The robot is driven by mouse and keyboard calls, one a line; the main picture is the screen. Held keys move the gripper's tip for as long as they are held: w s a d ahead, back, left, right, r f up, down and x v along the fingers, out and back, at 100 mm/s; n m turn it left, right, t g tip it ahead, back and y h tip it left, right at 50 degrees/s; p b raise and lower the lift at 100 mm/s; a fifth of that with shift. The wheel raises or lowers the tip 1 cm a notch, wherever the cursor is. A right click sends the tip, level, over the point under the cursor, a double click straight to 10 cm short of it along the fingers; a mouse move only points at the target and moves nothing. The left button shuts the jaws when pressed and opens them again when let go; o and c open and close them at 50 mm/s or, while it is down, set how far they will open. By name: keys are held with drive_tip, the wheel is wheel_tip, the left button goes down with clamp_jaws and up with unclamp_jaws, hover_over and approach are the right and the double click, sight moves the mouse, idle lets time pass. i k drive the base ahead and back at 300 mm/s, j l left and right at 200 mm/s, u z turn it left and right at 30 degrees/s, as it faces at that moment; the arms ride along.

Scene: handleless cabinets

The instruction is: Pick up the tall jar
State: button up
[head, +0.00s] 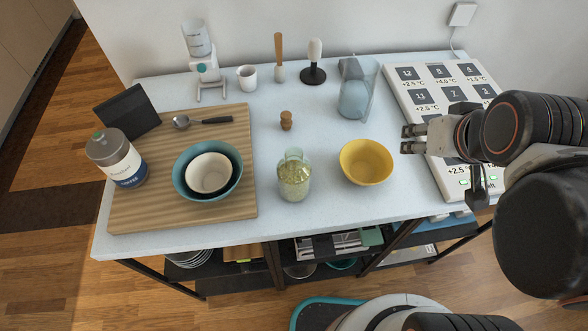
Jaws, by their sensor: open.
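A clear glass jar (294,178) with pale grainy contents and a greenish lid stands upright near the table's front edge, left of the yellow bowl. A coffee canister (122,164) with a grey top and green knob stands at the left end of the wooden board. The frame does not settle which of these is the tall jar. My gripper (408,139) is open and empty on the right, its fingers pointing left, beyond the yellow bowl and apart from both jars.
The yellow bowl (366,162) lies between my gripper and the glass jar. A wooden board (236,126) holds nested bowls (207,172) and a spoon. A small wooden shaker (286,121) and a clear pitcher (356,92) stand behind. A large numbered panel (424,92) lies at right.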

sight(293, 171)
drive_tip(key=k+l+u, duration=0.35)
drive_tip(key=k+u, duration=0.75)
drive_tip(key=k, duration=0.15)
